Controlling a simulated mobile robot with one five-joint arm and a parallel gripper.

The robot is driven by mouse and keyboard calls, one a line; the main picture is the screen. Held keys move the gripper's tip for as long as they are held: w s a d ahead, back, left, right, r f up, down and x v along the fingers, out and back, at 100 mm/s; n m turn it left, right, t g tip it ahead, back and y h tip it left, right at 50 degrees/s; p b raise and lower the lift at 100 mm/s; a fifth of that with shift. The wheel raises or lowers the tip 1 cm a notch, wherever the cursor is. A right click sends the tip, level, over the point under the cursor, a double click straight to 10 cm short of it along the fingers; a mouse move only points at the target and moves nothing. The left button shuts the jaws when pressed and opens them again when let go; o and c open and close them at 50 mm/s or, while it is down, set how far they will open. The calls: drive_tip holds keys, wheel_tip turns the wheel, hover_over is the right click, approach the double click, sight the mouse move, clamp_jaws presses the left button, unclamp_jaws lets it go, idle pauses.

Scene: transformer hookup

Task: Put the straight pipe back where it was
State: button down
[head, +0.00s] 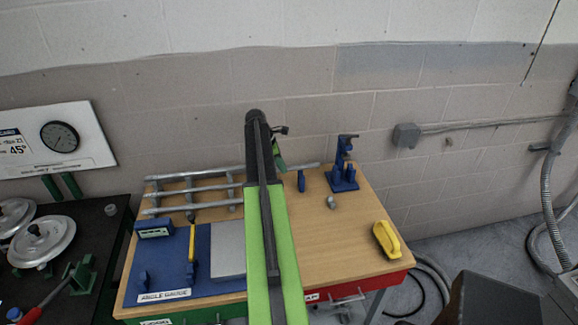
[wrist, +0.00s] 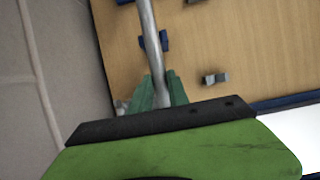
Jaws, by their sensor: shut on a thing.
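The straight pipe is a plain grey tube (wrist: 149,35). In the wrist view it runs from the top edge down between the green fingers of my gripper (wrist: 161,94), which are shut on it. It passes over a small blue support (wrist: 164,41); I cannot tell whether it touches. In the head view, my arm hides much of my gripper (head: 279,160) and of the pipe. A grey end of the pipe (head: 310,165) shows to the right, above the blue support (head: 301,182). Its other end is hidden or merges with grey bars at left.
Several grey bars form a rack (head: 190,190) at the table's back left. A blue board (head: 155,280) marked ANGLE GAUGE lies in front. A blue clamp-like stand (head: 342,170), grey fitting (head: 331,202) and yellow tool (head: 386,239) are at right. The table's (head: 340,250) front right is mostly clear.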

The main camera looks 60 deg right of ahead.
drive_tip(key=shift+a+n, duration=0.1)
drive_tip(key=shift+n, duration=0.2)
drive_tip(key=s+a+r+p, duration=0.1)
drive_tip(key=s+a, duration=0.2)
drive_tip(key=s, duration=1)
drive_tip(key=s+a+r+p, duration=0.2)
drive_tip(key=s, duration=1)
drive_tip(key=w+f+b, duration=0.2)
drive_tip(key=w, duration=0.1)
drive_tip(key=w+f+b, duration=0.3)
drive_tip(key=w, duration=0.1)
drive_tip(key=w+f+b, duration=0.2)
drive_tip(key=w, duration=0.2)
drive_tip(key=shift+w+d+f+b, duration=0.1)
drive_tip(key=shift+d+f+b, duration=0.2)
drive_tip(key=shift+d, duration=0.1)
drive_tip(key=shift+w, duration=0.25)
drive_tip(key=shift+f+b, duration=2.4)
drive_tip(key=c, duration=1.3)
unclamp_jaws()
drive_tip(key=shift+o, duration=0.2)
drive_tip(key=shift+r, duration=0.1)
